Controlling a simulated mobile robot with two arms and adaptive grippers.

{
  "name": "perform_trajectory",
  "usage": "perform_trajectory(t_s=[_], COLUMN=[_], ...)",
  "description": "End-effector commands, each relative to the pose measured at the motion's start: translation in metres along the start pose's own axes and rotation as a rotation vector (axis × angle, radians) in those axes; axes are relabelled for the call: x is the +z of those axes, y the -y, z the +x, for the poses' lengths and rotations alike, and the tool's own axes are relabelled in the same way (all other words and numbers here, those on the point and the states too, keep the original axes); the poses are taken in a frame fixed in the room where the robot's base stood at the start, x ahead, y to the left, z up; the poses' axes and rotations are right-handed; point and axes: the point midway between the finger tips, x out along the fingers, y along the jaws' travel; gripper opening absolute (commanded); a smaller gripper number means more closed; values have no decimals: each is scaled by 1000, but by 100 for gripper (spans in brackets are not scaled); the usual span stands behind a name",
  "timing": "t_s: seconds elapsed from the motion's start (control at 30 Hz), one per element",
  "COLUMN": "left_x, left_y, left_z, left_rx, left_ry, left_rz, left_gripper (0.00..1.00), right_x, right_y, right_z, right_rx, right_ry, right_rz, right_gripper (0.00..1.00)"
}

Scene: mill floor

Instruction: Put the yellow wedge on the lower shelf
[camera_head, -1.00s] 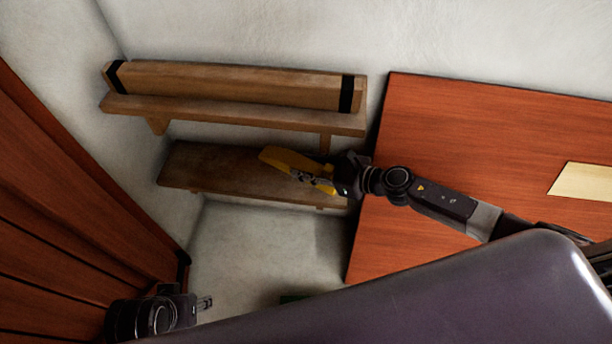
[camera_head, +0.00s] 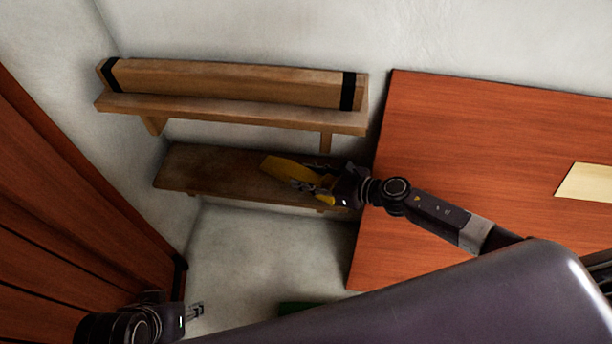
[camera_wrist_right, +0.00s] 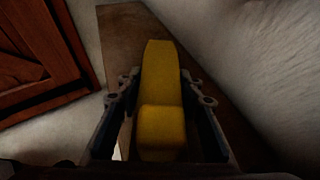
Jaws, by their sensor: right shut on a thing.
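The yellow wedge (camera_head: 284,168) is in my right gripper (camera_head: 312,187), which is shut on it. In the head view it appears over the right half of the lower shelf (camera_head: 212,178), a dark wooden board on the wall. The right wrist view shows the wedge (camera_wrist_right: 162,90) lengthwise between the two fingers, with the shelf board (camera_wrist_right: 120,40) beyond and below it. I cannot tell whether the wedge touches the board. My left gripper (camera_head: 196,311) is at the lower left, over the floor, with its small fingertips showing; its opening is unclear.
The upper shelf (camera_head: 230,112) holds a long wooden beam (camera_head: 230,84) with black bands, above the lower shelf. A red-brown table (camera_head: 440,150) with a pale sheet (camera_head: 590,182) stands at the right. A wooden door (camera_head: 70,200) is at the left. The lower shelf's left part is clear.

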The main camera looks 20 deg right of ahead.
Motion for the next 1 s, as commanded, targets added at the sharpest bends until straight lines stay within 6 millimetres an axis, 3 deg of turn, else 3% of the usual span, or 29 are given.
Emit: perform_trajectory(t_s=[0.17,0.53,1.0], left_x=[-1,0,2], left_y=[0,0,0], left_z=[0,-3,-6], left_rx=[0,0,0], left_ry=[-5,6,14], left_rz=[0,0,0], left_gripper=[40,40,40], right_x=[0,3,0], right_y=[0,0,0], right_z=[0,-2,-89], right_rx=[0,0,0], right_ry=[0,0,-3], right_rz=[0,0,0], right_gripper=[52,52,52])
